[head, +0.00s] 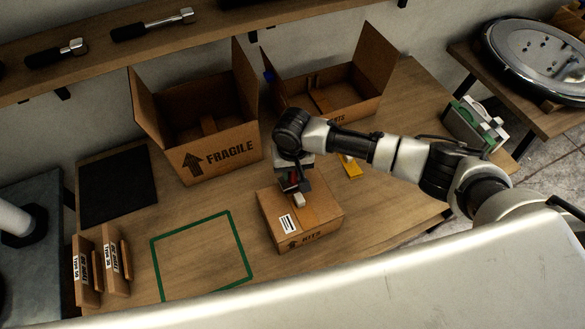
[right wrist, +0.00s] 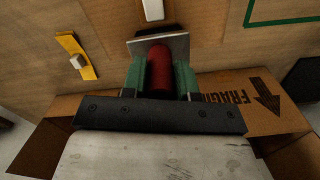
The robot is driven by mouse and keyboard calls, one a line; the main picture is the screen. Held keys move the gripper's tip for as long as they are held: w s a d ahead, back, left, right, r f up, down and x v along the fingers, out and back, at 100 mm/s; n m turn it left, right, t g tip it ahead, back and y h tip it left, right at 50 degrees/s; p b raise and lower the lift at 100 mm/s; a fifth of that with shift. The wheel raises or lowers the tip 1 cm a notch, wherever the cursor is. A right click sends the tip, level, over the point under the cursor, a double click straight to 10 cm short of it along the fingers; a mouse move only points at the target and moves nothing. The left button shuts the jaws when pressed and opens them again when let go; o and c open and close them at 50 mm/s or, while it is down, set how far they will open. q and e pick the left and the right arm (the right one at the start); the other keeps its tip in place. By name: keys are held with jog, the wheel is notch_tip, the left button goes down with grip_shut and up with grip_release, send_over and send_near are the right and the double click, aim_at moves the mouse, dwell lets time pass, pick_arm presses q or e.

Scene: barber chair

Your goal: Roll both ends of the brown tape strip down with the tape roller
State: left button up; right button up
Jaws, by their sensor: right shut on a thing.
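The closed cardboard box marked KITS (head: 283,222) stands on the wooden table, with a white label on its top. A brown tape strip is hard to tell from the cardboard at this size. My right gripper (head: 294,184) is above the back part of this box, pointing down. In the right wrist view its green fingers (right wrist: 160,72) are shut on the tape roller (right wrist: 159,68), seen as a red cylinder with a pale flat plate beyond it. I cannot tell whether the roller touches the box. My left gripper is not in view.
An open FRAGILE box (head: 207,139) and another open box (head: 332,91) stand behind. A yellow tool (head: 351,167) lies right of the KITS box. A green square outline (head: 241,254) marks clear table at left.

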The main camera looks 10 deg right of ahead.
jog(key=shift+f, duration=0.5)
dwell(0.7)
jog(key=shift+s, duration=0.1)
notch_tip(320, 180, up, 6)
jog(key=p, duration=0.7)
jog(key=shift+r, duration=0.15)
jog(key=shift+f, duration=0.3)
jog(key=shift+f+b, duration=1.05)
jog(key=shift+f, duration=1.3)
jog(key=shift+f+b, duration=0.35)
jog(key=shift+f, duration=0.1)
jog(key=shift+w+b, duration=0.3)
jog(key=shift+w, duration=0.15)
